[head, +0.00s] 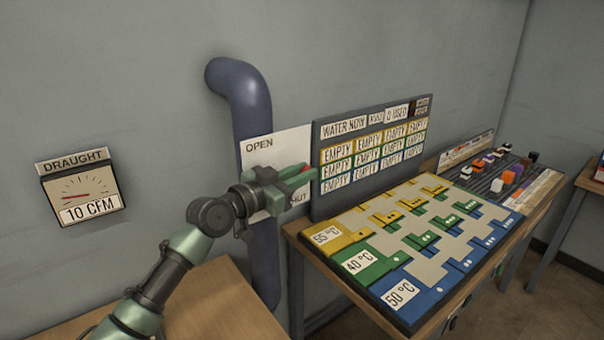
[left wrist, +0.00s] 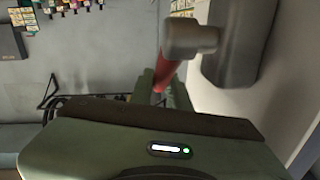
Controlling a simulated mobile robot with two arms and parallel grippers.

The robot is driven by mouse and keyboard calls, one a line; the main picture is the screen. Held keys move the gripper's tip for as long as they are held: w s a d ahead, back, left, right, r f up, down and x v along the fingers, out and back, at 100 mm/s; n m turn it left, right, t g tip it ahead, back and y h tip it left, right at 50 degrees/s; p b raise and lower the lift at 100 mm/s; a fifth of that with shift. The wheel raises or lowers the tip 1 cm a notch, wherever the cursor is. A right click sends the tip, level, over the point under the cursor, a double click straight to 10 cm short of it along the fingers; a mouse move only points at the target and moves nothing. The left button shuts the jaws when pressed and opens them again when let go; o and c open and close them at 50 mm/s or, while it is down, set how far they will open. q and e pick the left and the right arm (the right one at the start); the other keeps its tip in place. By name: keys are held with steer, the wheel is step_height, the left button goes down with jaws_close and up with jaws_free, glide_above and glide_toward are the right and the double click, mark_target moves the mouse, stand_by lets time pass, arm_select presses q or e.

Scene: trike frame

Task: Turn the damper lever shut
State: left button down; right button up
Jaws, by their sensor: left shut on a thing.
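The damper lever has a red grip (head: 304,170), of which only a small end shows past my gripper in the head view. In the left wrist view the red grip (left wrist: 162,72) runs from a grey hub (left wrist: 190,38) down between my fingers. My left gripper (head: 292,182) is shut on the red grip, in front of the white plate (head: 290,145). The plate reads "OPEN" at its top; the word low on it is partly hidden, with "HUT" showing. The draught gauge (head: 82,190) reads 10 CFM. My right gripper is not in view.
A blue-grey pipe (head: 240,90) runs down the wall behind my left arm. Right of the lever stands a dark board (head: 325,205) of labels, with a table of yellow, green and blue trays (head: 400,290) before it. A bare wooden top (head: 225,305) lies below my arm.

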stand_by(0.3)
arm_select(q)
steer(key=shift+w, duration=0.1)
stand_by(0.5)
steer(key=shift+g+p, duration=0.3)
steer(key=shift+p, duration=0.5)
step_height(320, 180, down, 6)
steer(key=w+d+m+g+y+p, duration=0.1)
steer(key=g+y+p, duration=0.4)
steer(key=p, duration=0.6)
steer(key=shift+d+y, duration=0.35)
steer(key=shift+y, duration=0.65)
steer(key=shift+f, duration=0.3)
steer(key=c, duration=1.3)
jaws_free()
steer(key=shift+c, duration=0.2)
steer(key=shift+w+g, duration=0.2)
steer(key=shift+g, duration=0.1)
